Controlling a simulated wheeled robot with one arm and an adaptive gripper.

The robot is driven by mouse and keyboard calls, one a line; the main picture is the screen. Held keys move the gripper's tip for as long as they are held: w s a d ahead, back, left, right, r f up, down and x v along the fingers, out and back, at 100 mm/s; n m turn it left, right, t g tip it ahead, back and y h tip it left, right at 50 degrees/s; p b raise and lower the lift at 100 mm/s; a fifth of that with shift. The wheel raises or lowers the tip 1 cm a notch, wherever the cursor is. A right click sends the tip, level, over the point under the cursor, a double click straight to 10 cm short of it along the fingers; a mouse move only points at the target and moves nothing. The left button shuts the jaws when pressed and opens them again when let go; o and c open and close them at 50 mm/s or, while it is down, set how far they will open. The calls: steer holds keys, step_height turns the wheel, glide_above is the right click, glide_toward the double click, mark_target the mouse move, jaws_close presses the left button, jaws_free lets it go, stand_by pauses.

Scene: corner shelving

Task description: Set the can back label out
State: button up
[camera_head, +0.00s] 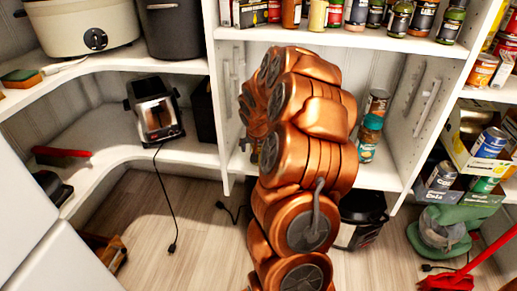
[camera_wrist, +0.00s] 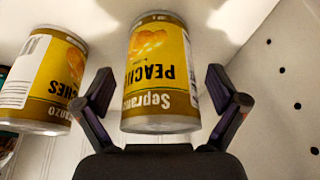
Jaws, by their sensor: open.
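In the wrist view a yellow and brown peaches can (camera_wrist: 160,70) stands between the fingers of my gripper (camera_wrist: 160,92). Its peach picture and the lettering "Sepranzo" face the camera, with the lettering upside down in this view. The fingers are open, one on each side, with a small gap to the can. A second peaches can (camera_wrist: 42,80) stands to the left, outside the fingers, and shows a white label panel at its left side. In the head view my arm hides the gripper and the can between its fingers.
In the head view, a jar with a teal lid (camera_head: 370,138) and a can (camera_head: 378,102) stand right of my arm on the shelf. A perforated side wall (camera_wrist: 290,90) is close on the right in the wrist view. Jars fill the shelf above.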

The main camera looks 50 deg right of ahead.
steer(key=shift+r, duration=0.1)
steer(key=v, duration=1.2)
steer(key=s+a+r+n+g+y+p, duration=0.1)
steer(key=s+a+r+n+p, duration=0.15)
steer(key=a+r+p, duration=0.6)
steer(key=s+a+r+n+y+p, duration=0.15)
steer(key=s+a+r+p, duration=0.25)
steer(key=a+r+p, duration=0.5)
steer(key=s+a+r+n+g+p, duration=0.2)
steer(key=s+a+r+n+p, duration=0.1)
steer(key=s+a+r+p, duration=0.5)
steer(key=s+a+r+n+g+p, duration=0.1)
steer(key=s+a+r+n+p, duration=0.2)
steer(key=s+a+r+p, duration=0.5)
steer(key=s+r+y+p, duration=0.1)
steer(key=s+r+p, duration=0.3)
steer(key=p, duration=0.1)
steer(key=shift+s+g, duration=0.15)
steer(key=shift+g, duration=0.25)
steer(key=shift+s+a+f, duration=0.1)
steer(key=shift+s+a, duration=0.1)
steer(key=shift+c, duration=0.3)
